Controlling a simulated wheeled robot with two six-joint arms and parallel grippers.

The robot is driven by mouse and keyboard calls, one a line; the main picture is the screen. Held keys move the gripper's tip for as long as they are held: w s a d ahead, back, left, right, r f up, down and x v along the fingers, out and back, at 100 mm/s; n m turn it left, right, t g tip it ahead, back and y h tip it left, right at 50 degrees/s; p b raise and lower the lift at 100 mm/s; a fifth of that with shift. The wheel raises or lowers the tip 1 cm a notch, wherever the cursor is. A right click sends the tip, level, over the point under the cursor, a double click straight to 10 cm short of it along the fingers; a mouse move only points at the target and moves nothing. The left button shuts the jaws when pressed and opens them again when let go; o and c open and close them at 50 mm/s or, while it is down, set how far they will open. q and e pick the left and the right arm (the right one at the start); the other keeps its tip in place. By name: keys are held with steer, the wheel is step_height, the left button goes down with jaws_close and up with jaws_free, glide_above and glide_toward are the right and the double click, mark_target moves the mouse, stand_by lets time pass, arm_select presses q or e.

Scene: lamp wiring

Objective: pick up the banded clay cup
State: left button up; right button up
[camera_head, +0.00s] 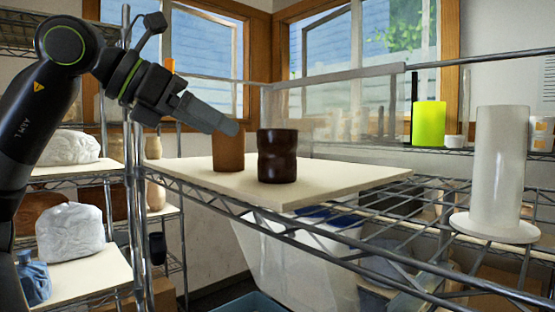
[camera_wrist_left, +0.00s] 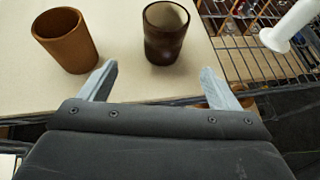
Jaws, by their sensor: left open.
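Two cups stand upright on a pale board (camera_head: 345,184). One is a plain-looking orange-brown clay cup (camera_head: 228,152); the other is a dark brown, glossy cup (camera_head: 277,156) with bulging rings round its body. I cannot tell for certain which one the task calls banded. My left gripper (camera_head: 232,127) is above the board, its fingertips overlapping the orange-brown cup's rim in the head view. In the left wrist view its fingers are wide apart and empty. The dark cup (camera_wrist_left: 166,32) is ahead between them, and the orange-brown cup (camera_wrist_left: 66,40) is ahead of the left finger.
The board lies on a wire shelf (camera_head: 395,270). A white cylinder on a round foot (camera_head: 498,170) stands on the wire at right. A yellow-green cylinder (camera_head: 429,123) is on a shelf behind. White bags (camera_head: 70,231) sit on the left rack. The board's right part is clear.

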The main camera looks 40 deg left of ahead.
mark_target(259, 149)
arm_select(q)
steer(key=x, duration=0.5)
steer(key=shift+w+r, duration=0.1)
steer(key=x, duration=0.3)
steer(key=shift+w+p, duration=0.1)
steer(key=shift+p, duration=0.3)
steer(key=shift+w+d+f, duration=0.25)
steer(key=shift+w, duration=0.05)
steer(key=p+x, duration=0.1)
steer(key=x, duration=0.2)
steer(key=shift+w+d+f+p, duration=0.2)
steer(key=shift+w+d+p, duration=0.05)
steer(key=shift+p, duration=0.1)
steer(key=shift+w+f, duration=0.25)
arm_select(e)
steer(key=shift+w+r, duration=0.4)
steer(key=shift+r, duration=0.25)
steer(key=shift+w+r, duration=0.35)
steer(key=shift+r, duration=0.25)
arm_select(q)
steer(key=shift+s, duration=0.15)
steer(key=shift+c, duration=0.2)
arm_select(e)
steer(key=shift+w, duration=0.1)
arm_select(q)
steer(key=c, duration=1)
steer(key=shift+c, duration=0.8)
arm_select(e)
steer(key=shift+w+a, duration=0.15)
steer(key=shift+a, duration=0.05)
